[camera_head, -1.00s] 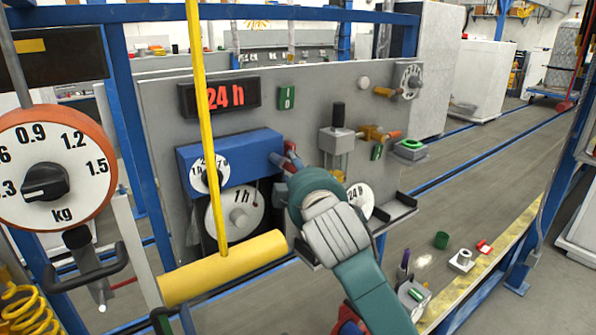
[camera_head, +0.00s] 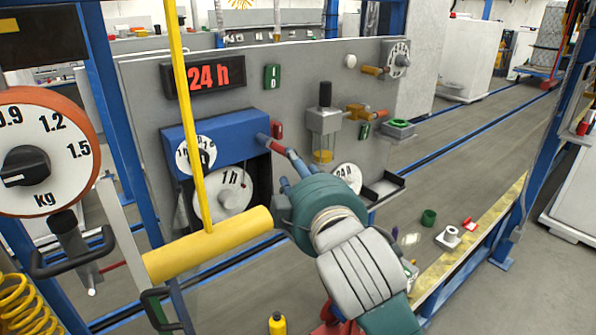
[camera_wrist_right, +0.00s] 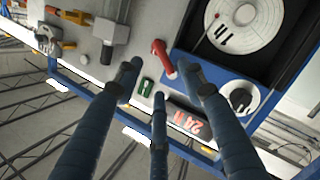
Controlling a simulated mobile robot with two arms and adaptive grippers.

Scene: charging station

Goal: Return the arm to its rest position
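My right arm, teal and grey, comes in from the bottom right of the head view. Its right gripper (camera_head: 285,163) points at the grey panel (camera_head: 240,110), near the right end of the blue box (camera_head: 205,137). In the right wrist view the gripper's three dark blue fingers (camera_wrist_right: 160,82) are spread apart with nothing held between them. A red lever (camera_wrist_right: 162,56) on the panel shows beyond the fingertips, by the blue box's edge. In the head view, the gripper's body hides part of the panel's lower area. My left gripper is not in view.
A yellow T-shaped bar (camera_head: 208,244) hangs left of the arm. A round kg dial (camera_head: 42,152) stands at far left. The black shelf (camera_head: 384,190) is right of the gripper. A green cup (camera_head: 429,217) and other small items lie on the lower right surface.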

